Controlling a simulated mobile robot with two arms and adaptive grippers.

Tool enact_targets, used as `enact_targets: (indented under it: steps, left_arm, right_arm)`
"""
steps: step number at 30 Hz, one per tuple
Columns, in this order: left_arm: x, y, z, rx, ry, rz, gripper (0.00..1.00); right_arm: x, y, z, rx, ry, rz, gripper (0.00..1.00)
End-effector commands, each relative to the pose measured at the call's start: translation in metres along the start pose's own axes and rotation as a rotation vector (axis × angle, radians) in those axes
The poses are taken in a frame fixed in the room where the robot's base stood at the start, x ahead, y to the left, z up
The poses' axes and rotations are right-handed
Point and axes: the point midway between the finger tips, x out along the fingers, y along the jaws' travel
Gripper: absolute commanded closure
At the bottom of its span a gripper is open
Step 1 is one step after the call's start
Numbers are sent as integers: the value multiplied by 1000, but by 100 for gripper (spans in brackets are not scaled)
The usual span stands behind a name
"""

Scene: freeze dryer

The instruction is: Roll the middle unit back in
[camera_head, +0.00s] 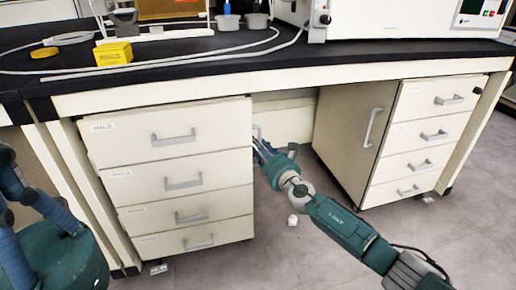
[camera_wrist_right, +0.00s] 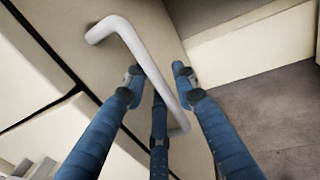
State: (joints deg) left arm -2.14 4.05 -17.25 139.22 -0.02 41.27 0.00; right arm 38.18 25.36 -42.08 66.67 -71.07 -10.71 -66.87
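A cream drawer unit (camera_head: 165,180) with grey handles stands under the bench at left in the head view. A grey bar handle (camera_wrist_right: 150,70) is on its plain side panel (camera_wrist_right: 150,22), which the wrist view shows. My right gripper (camera_head: 262,148) is at that side, under the bench. In the right wrist view its blue fingers (camera_wrist_right: 158,80) are spread on both sides of the bar, and I see gaps, so it is open around it. My left gripper (camera_head: 12,185) is partly in view at the left edge, away from the units; its opening is unclear.
A second cream unit (camera_head: 415,150) with a side handle stands at right under the black bench top (camera_head: 200,62). Open floor (camera_head: 300,240) lies in front and between the units. A yellow box (camera_head: 113,53) and a white machine (camera_head: 385,18) stand on the bench.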

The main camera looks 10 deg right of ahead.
Motion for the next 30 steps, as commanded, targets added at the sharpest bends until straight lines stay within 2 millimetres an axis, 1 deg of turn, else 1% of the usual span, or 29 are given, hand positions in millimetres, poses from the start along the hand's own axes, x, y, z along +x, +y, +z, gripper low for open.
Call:
enact_targets:
  steps: [1,9,13,17,24,27,30]
  left_arm:
    - [0,0,0,0,0,0,100]
    - [1,-1,-2,2,8,-2,100]
    - [1,-1,-1,2,5,-1,100]
    - [1,-1,-1,1,4,-1,100]
    - [0,0,0,1,2,-1,100]
    - [0,0,0,1,2,0,100]
    - [0,0,0,1,2,0,100]
  right_arm:
    - [0,-3,1,-1,-1,-5,67]
    - [-2,0,-2,-1,3,1,67]
    - [-12,0,-3,-3,2,3,67]
    - [-33,0,-4,-3,6,4,67]
    - [-84,-1,-4,-2,6,2,67]
    - [-101,-1,-3,-1,5,1,67]
    - [-112,-1,-2,-1,4,0,67]
